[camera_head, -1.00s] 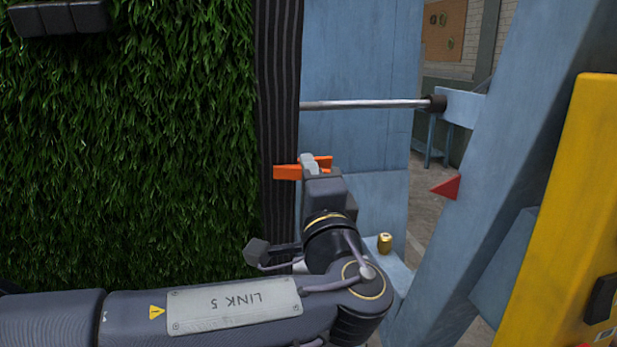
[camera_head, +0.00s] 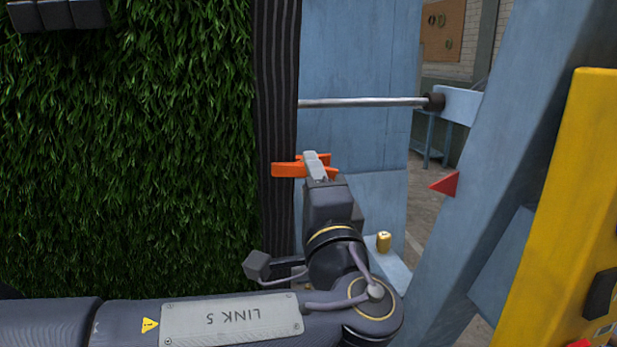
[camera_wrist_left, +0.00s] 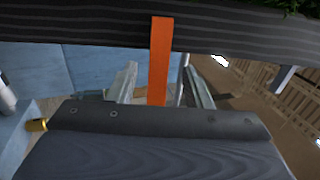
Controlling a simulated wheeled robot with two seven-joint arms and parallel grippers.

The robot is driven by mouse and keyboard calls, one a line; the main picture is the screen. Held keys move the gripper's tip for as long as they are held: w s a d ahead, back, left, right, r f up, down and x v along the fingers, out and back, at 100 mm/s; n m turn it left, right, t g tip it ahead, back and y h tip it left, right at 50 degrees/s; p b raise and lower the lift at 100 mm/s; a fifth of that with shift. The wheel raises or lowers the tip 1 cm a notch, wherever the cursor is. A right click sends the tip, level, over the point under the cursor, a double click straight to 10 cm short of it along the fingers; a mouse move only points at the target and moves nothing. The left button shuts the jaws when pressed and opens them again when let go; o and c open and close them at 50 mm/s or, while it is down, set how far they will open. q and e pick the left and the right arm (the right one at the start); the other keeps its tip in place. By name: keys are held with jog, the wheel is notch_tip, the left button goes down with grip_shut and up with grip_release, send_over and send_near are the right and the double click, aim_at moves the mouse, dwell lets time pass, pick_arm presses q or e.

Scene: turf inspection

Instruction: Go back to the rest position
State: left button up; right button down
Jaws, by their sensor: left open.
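My left gripper (camera_head: 314,163) is in the middle of the head view, its arm coming in from the lower left. An orange clip-like piece (camera_head: 287,170) sits at the dark edge strip (camera_head: 277,120) of the turf panel, right at the fingertips. In the left wrist view the orange piece (camera_wrist_left: 160,60) reaches from the dark strip down between the two grey fingers (camera_wrist_left: 153,85), which stand apart on either side of it. The gripper is open. Whether a finger touches the piece cannot be told. My right gripper does not show.
Green turf (camera_head: 130,150) fills the left side. A metal rod (camera_head: 365,102) crosses to a blue frame post (camera_head: 500,150). A brass knob (camera_head: 384,242) sits on a blue ledge. A yellow panel (camera_head: 570,220) stands at the right, and a red pointer (camera_head: 445,185) juts from the post.

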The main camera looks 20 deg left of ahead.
pick_arm(q)
jog(key=v, duration=0.6)
jog(key=a+f+n+g+h, duration=0.1)
jog(key=a+f+g+h, duration=0.1)
jog(key=a+f+g, duration=0.75)
jog(key=s+a+f+n+g+h+p, duration=0.1)
jog(key=s+a+f+h, duration=0.15)
jog(key=f, duration=0.35)
jog(key=s+a+f+n+g+h, duration=0.1)
jog(key=s+a+f+n, duration=0.15)
jog(key=f, duration=0.35)
jog(key=s+d+f+n+h+p, duration=0.2)
jog(key=s+d+f+n+h, duration=0.4)
jog(key=s+d+n+h, duration=0.2)
jog(key=shift+s+d+f+h, duration=0.3)
jog(key=shift+s+f+h, duration=0.1)
jog(key=shift+s+h, duration=0.55)
jog(key=shift+w+g, duration=0.15)
jog(key=shift+g, duration=0.1)
